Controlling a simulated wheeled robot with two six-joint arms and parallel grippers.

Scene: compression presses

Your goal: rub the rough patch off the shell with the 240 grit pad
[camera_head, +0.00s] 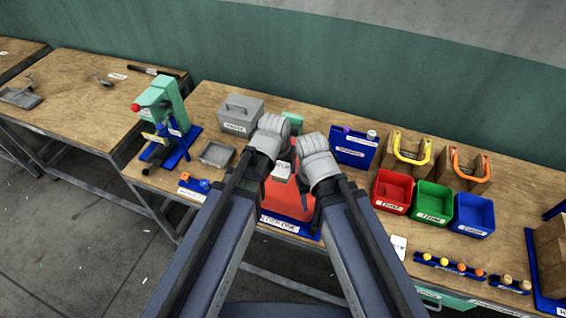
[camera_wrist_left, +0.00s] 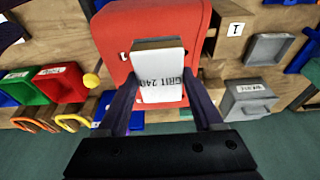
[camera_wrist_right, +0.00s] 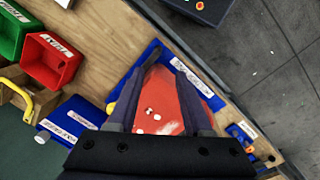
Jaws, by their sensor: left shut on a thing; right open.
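The red shell (camera_head: 290,197) sits on a blue base at the table's front edge, partly hidden by my arms. It also shows in the left wrist view (camera_wrist_left: 195,18) and the right wrist view (camera_wrist_right: 158,88). My left gripper (camera_wrist_left: 162,88) is shut on the 240 grit pad (camera_wrist_left: 160,66), a block with a white face marked "GRIT 240", over the shell. I cannot tell whether the pad touches it. In the right wrist view a few small pale spots (camera_wrist_right: 152,114) show on the red surface; I cannot tell if they are the rough patch. My right gripper (camera_wrist_right: 162,82) is open and empty above the shell.
A grey lidded box (camera_head: 238,115) and grey tray (camera_head: 217,154) stand left, beside a green press (camera_head: 163,100). Right are a blue holder (camera_head: 354,150), red (camera_head: 392,191), green (camera_head: 434,203) and blue (camera_head: 474,214) bins, and padlock-shaped pieces behind. Bare wood shows between them.

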